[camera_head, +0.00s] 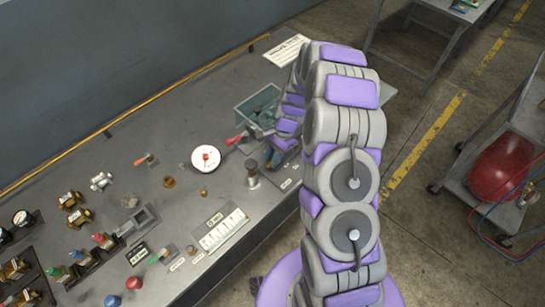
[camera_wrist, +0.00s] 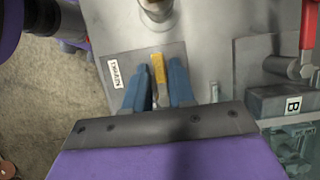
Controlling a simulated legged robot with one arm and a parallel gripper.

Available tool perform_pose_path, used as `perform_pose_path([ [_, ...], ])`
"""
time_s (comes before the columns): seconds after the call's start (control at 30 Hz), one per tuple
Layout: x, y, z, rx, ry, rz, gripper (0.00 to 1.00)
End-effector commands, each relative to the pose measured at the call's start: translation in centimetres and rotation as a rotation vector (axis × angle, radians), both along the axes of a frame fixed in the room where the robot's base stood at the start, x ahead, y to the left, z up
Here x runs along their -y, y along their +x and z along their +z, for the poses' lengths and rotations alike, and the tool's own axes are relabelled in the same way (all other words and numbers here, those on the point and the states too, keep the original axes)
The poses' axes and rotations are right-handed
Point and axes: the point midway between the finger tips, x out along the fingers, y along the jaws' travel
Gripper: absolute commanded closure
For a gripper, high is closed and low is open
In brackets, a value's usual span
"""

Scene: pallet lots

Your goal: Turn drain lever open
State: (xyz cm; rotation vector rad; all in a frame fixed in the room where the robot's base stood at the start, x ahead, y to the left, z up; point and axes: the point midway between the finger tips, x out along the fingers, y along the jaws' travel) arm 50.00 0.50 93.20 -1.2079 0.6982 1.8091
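The drain lever has a yellow handle (camera_wrist: 158,72) and shows in the wrist view on a grey plate, beside a white label (camera_wrist: 117,74) that seems to read "DRAIN". My gripper (camera_wrist: 157,82) has two blue fingers, one on each side of the lever, with visible gaps to it. The lower end of the lever runs back between the fingers. In the head view my gripper (camera_head: 274,158) is low over the right end of the bench; there my arm and fingers hide the lever.
The grey bench (camera_head: 185,205) carries several valves, knobs and a white dial (camera_head: 206,158). A red-handled lever (camera_head: 237,140) and an open grey bin (camera_head: 258,105) stand close to my gripper. A cart with a red tank (camera_head: 502,165) is on the floor at right.

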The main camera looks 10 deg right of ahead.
Motion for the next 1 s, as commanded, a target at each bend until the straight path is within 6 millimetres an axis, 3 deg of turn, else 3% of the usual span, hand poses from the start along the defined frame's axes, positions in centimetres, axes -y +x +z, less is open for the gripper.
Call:
perform_pose_path([
  [0.23, 0.0, 0.02, 0.01, 0.0, 0.0, 0.0, 1.0],
  [0.67, 0.04, 0.01, 0.02, 0.001, 0.001, 0.027, 1.0],
  [1.0, 0.41, -0.41, -0.02, 0.0, -0.001, 0.226, 1.0],
])
